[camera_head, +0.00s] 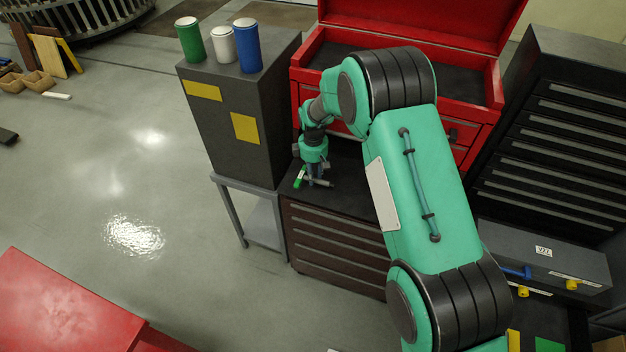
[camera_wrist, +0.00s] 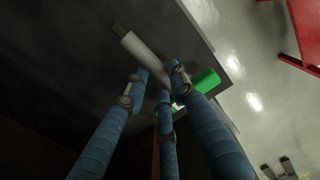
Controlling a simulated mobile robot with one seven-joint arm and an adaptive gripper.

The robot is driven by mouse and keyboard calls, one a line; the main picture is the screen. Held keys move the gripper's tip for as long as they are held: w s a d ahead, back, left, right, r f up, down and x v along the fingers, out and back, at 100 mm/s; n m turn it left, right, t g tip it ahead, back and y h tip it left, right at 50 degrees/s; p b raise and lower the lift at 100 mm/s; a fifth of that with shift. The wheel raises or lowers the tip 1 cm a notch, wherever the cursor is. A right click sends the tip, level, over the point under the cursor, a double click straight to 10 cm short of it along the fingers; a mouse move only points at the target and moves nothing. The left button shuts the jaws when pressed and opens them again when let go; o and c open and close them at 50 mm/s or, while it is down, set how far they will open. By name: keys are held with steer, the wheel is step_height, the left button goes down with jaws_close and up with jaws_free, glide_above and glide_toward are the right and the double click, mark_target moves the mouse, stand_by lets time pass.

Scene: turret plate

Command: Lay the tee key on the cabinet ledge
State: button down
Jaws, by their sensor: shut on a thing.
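My gripper (camera_head: 315,180) points down over the dark ledge (camera_head: 347,198) on top of the drawer cabinet, near its left front corner. In the wrist view its blue fingers (camera_wrist: 160,88) close around the middle of the tee key. The tee key shows a pale grey bar (camera_wrist: 140,50) and a green end (camera_wrist: 207,81). In the head view the green end (camera_head: 299,179) sticks out left of the fingers. The dark ledge surface (camera_wrist: 60,50) lies close behind the key in the wrist view. I cannot tell whether the key touches it. The fingers hide the key's middle.
An open red tool chest (camera_head: 335,50) stands behind the ledge. A tall dark cabinet (camera_head: 225,120) with green, white and blue canisters stands to the left. A black drawer cabinet (camera_head: 560,130) is at the right. Open floor (camera_head: 130,190) lies left of the ledge.

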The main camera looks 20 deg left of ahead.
steer(key=shift+w+a, duration=0.15)
steer(key=shift+w, duration=0.05)
steer(key=shift+w+f, duration=0.1)
steer(key=shift+f, duration=0.15)
steer(key=shift+a+f+p, duration=0.1)
steer(key=shift+f+p, duration=0.25)
steer(key=shift+f, duration=1.15)
steer(key=shift+f, duration=0.15)
steer(key=c, duration=1.5)
jaws_free()
steer(key=shift+o, duration=0.2)
step_height(320, 180, up, 12)
steer(key=b, duration=0.1)
